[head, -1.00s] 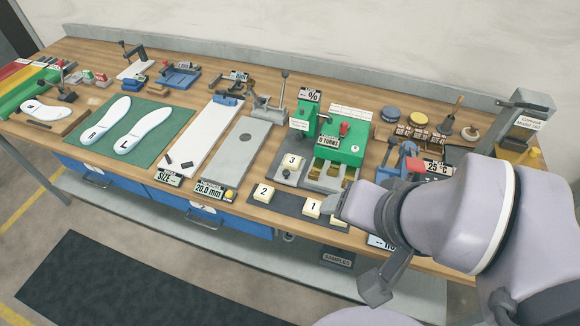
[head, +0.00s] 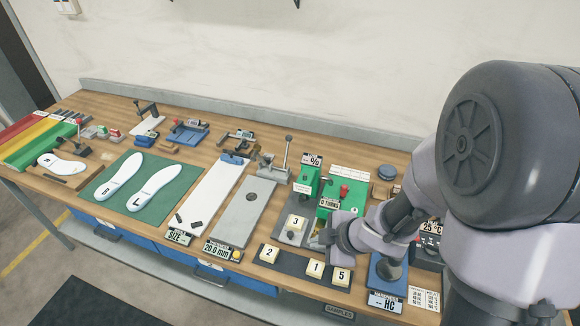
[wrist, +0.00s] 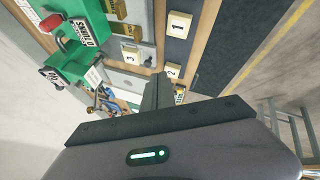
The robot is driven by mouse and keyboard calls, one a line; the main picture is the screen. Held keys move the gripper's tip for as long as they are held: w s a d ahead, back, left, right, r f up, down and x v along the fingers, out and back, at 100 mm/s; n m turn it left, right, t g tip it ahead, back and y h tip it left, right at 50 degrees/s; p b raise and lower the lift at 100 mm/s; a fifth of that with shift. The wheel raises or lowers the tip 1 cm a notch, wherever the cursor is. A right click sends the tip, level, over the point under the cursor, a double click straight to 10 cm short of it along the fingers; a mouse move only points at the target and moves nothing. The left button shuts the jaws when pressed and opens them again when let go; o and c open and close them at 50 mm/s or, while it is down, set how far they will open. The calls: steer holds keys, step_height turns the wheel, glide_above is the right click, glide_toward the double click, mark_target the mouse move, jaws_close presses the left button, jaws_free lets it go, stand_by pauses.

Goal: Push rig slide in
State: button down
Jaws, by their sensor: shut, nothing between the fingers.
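The green rig (head: 327,201) stands near the back of the bench, with a red knob and a "0 TURNS" label. Its slide, a grey plate with brass-coloured parts (head: 314,242), sits low at the front and is partly hidden by my gripper. In the wrist view the green rig (wrist: 84,42) is at upper left, with brass parts and the grey slide area (wrist: 131,28) beside it. My gripper (head: 330,244) is just in front of the rig, shut and empty. Its fingers (wrist: 158,88) show in the wrist view. I cannot tell whether they touch the slide.
Sample blocks numbered 2 (head: 270,254), 1 (head: 316,267) and 5 (head: 342,275) lie on a dark strip along the front edge. Block 3 (head: 296,223) sits left of the slide. A blue HC device (head: 388,272) stands close on the right. A grey plate device (head: 246,210) lies left.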

steer(key=b, duration=0.7)
glide_toward(287, 241)
steer(key=shift+n, duration=0.4)
steer(key=f, duration=0.1)
steer(key=s+f, duration=0.1)
steer(key=s+a+f, duration=0.1)
steer(key=shift+f, duration=0.35)
steer(key=w, duration=0.1)
steer(key=w+p, duration=0.1)
steer(key=shift+w+a+r, duration=0.15)
steer(key=shift+w+r, duration=0.05)
steer(key=shift+w, duration=0.7)
